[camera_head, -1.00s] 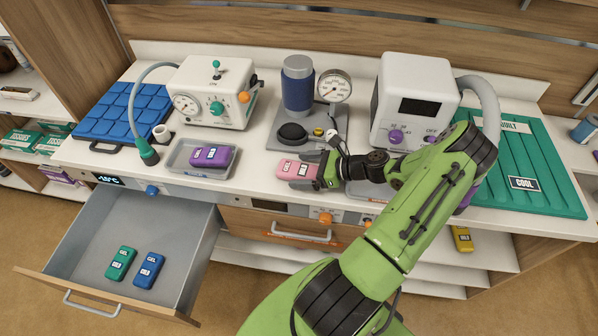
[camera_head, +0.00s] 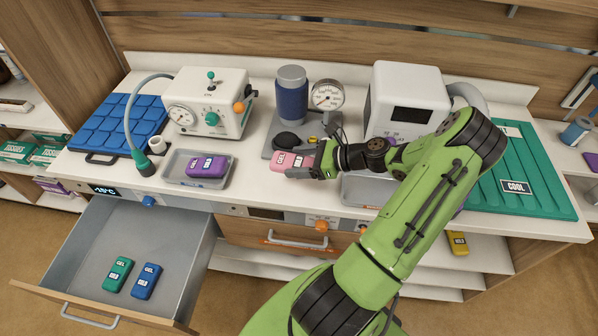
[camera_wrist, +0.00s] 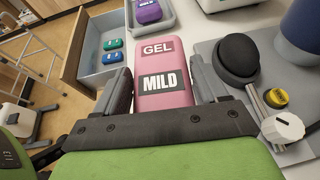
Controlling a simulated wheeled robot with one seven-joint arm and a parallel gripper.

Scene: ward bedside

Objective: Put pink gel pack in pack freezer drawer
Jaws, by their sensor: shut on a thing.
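The pink gel pack (camera_head: 291,161), labelled GEL and MILD, is held between the fingers of my gripper (camera_head: 318,160), near the counter's front edge. In the wrist view the pink pack (camera_wrist: 163,62) sits between both dark fingers of my gripper (camera_wrist: 165,85). The open drawer (camera_head: 170,262) with a -15°C display (camera_head: 103,190) above it is at the lower left. A green gel pack (camera_head: 117,273) and a blue gel pack (camera_head: 146,281) lie on its floor. The wrist view also shows the drawer (camera_wrist: 75,55) beyond the pack, to the left.
A purple gel pack (camera_head: 206,166) lies in a grey tray (camera_head: 172,179) on the counter, between my gripper and the hose nozzle (camera_head: 143,166). A cuff-and-gauge stand (camera_head: 270,149) is just behind my gripper. A second drawer (camera_head: 260,232) is shut. The open drawer has bare floor at the back.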

